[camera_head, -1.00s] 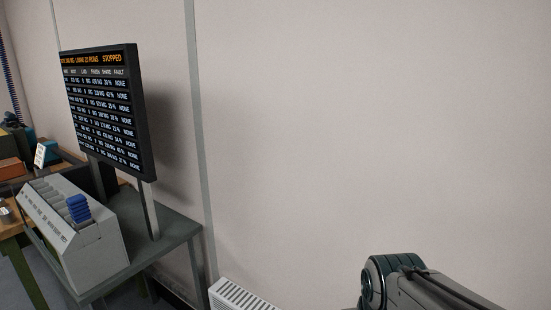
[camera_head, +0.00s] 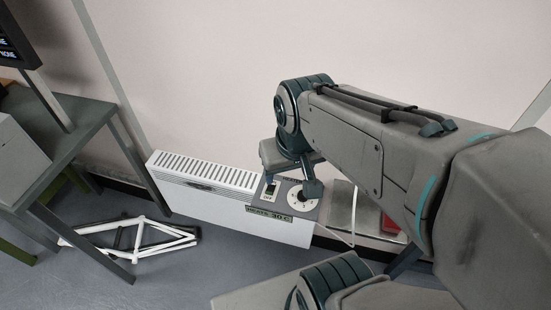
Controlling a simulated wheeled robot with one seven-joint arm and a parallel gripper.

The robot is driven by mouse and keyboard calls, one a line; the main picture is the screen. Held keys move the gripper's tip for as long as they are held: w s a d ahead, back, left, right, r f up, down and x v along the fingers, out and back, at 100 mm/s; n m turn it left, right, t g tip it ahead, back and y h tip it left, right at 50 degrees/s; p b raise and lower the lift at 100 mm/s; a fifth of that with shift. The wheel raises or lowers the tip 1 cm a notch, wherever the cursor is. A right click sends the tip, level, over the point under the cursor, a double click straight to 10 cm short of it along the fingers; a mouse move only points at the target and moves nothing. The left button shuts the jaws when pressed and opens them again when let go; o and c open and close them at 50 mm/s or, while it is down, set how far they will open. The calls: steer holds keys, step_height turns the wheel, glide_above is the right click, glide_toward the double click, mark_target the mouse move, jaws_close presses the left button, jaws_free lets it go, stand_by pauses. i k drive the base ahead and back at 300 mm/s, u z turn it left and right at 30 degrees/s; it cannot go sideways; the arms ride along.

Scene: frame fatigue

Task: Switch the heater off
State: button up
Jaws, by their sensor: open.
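A white heater (camera_head: 207,201) with slotted top stands low against the wall, left of centre in the head view. At its right end is a grey control panel with a round dial (camera_head: 301,198) and a small switch (camera_head: 270,190) with a green patch. The label under the switch seems to read OFF. A plate on the front reads "HEATER" and a number, perhaps 30. My gripper (camera_head: 289,184) is open over this panel, one finger close by the switch and the other by the dial. I cannot tell whether either finger touches.
A grey table (camera_head: 84,125) with a dark screen (camera_head: 14,42) stands at the left. A white bicycle frame (camera_head: 130,236) lies on the floor below it. A red item (camera_head: 391,226) sits right of the heater, partly behind my arm.

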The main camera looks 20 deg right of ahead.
mark_target(271, 188)
steer(key=z, duration=0.7)
steer(key=i, duration=0.35)
steer(key=u, duration=0.75)
